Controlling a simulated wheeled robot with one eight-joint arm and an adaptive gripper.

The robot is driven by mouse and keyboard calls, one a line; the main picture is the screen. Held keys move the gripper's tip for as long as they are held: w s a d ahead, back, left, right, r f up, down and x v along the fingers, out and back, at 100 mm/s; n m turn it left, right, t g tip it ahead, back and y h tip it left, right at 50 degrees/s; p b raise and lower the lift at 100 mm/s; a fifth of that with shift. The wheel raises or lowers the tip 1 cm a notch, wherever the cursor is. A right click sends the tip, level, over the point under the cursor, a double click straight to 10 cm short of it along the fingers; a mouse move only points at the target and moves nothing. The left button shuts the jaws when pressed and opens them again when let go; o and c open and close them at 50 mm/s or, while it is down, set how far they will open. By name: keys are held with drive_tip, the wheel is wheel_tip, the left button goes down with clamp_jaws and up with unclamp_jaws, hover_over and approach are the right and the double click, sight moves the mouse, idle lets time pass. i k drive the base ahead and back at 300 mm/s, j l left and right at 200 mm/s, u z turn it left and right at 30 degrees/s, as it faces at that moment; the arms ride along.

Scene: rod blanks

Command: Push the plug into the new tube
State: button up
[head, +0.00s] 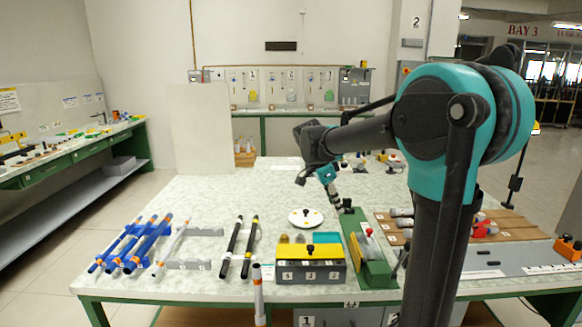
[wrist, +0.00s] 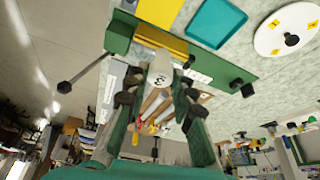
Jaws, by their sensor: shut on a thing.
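My gripper (head: 337,202) is over the middle of the bench, pointing down beside the green fixture (head: 366,268). In the wrist view its dark fingers (wrist: 157,98) are closed around a pale, rounded piece (wrist: 161,68) with a dark mark. The piece lies against the green and yellow fixture (wrist: 190,48) in that view; I cannot tell whether it touches it. I cannot tell whether this piece is the plug or a tube end. A pale tube (head: 258,294) with an orange band stands at the front bench edge. Another pale tube (head: 172,247) lies at left.
A numbered box (head: 297,273) and a round white plate (head: 320,216) are left of the fixture. Blue tubes (head: 150,243) and dark rods (head: 233,246) lie on the left. Wooden boards (head: 500,221) are at right. The back left of the bench (head: 215,195) is clear.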

sight(257, 275)
drive_tip(key=k, duration=1.05)
